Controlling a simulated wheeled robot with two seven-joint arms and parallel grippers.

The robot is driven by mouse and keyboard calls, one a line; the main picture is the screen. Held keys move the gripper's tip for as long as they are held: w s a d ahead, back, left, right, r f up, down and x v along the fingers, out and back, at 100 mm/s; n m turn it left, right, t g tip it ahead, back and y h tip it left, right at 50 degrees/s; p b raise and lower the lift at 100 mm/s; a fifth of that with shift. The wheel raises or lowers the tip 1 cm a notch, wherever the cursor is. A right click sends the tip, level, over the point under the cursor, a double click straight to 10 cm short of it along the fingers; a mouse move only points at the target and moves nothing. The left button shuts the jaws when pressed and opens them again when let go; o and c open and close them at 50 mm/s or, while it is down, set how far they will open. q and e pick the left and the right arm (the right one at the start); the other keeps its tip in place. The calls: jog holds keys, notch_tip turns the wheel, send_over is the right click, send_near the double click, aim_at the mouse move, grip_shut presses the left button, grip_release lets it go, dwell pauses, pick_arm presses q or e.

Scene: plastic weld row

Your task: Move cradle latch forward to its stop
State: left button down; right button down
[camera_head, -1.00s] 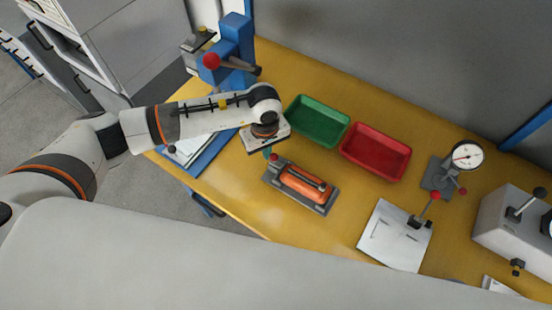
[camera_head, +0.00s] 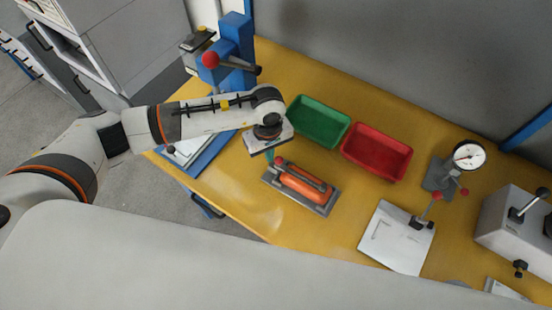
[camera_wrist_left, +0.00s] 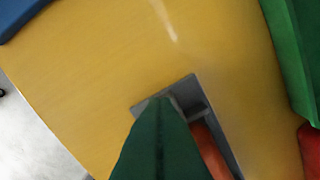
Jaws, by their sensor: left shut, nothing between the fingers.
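The cradle (camera_head: 325,207) is a grey plate on the yellow bench with an orange rounded part (camera_head: 303,186) lying in it. The latch's red knob (camera_head: 279,161) is at the cradle's left end. My left gripper (camera_head: 269,156) points down just left of the knob; its green fingers are shut and empty. Whether they touch the knob cannot be told. In the left wrist view the shut fingers (camera_wrist_left: 160,105) cover part of the cradle's end (camera_wrist_left: 188,88) and hide the knob; the orange part (camera_wrist_left: 208,150) shows beside them. My right gripper is not in view.
A green tray (camera_head: 318,122) and a red tray (camera_head: 375,152) stand behind the cradle. A blue press (camera_head: 238,45) with a red-knobbed lever is at the back left. The bench in front of the cradle is clear.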

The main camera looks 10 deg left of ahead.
pick_arm(q)
jog(key=shift+w+a, duration=0.15)
jog(key=shift+a, duration=0.25)
jog(key=shift+w+a+b, duration=0.1)
jog(key=shift+a+b, duration=0.1)
jog(key=shift+b, duration=0.1)
notch_tip(320, 180, up, 7)
jog(key=p, duration=0.3)
dwell(0.4)
